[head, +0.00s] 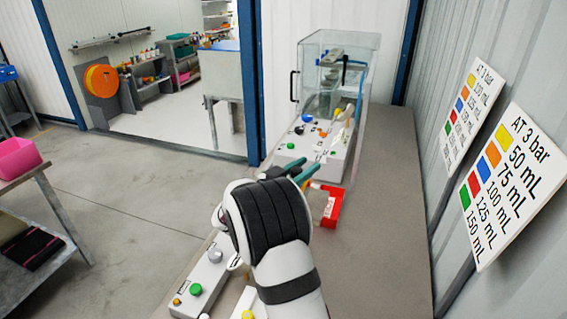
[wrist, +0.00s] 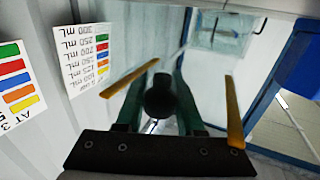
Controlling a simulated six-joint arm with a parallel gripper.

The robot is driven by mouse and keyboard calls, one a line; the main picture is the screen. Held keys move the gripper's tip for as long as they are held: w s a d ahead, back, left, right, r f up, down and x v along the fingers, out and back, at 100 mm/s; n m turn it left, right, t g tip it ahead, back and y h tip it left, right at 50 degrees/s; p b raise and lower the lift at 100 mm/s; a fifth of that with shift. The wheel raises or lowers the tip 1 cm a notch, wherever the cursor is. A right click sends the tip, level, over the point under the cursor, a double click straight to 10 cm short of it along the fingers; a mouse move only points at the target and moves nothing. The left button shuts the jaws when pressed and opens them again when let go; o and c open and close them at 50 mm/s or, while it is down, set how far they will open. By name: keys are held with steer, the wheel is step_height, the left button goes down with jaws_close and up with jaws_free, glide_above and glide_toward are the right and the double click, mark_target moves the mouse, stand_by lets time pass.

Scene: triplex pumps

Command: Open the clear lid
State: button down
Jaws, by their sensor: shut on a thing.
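A clear box-like cover (head: 357,45) stands over the far end of the pump bench in the head view. A black handle (head: 294,86) is on its left side. A clear box also shows at the top of the wrist view (wrist: 226,32). My gripper (head: 306,169) is well nearer than that cover, with its teal fingers above the bench. In the wrist view, my gripper (wrist: 158,90) is shut on a dark round part (wrist: 160,98) between its fingers. I cannot tell whether this part belongs to a lid. My wrist hides much of the near bench.
A far control panel (head: 318,143) carries coloured knobs. A red part (head: 331,206) is just right of my gripper. A near panel (head: 207,277) has green and silver knobs. Two volume signs (head: 515,185) stand at the right wall.

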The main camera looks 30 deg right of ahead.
steer(key=shift+s+d, duration=0.8)
steer(key=c, duration=0.5)
jaws_free()
steer(key=v, duration=1.6)
steer(key=shift+d, duration=0.15)
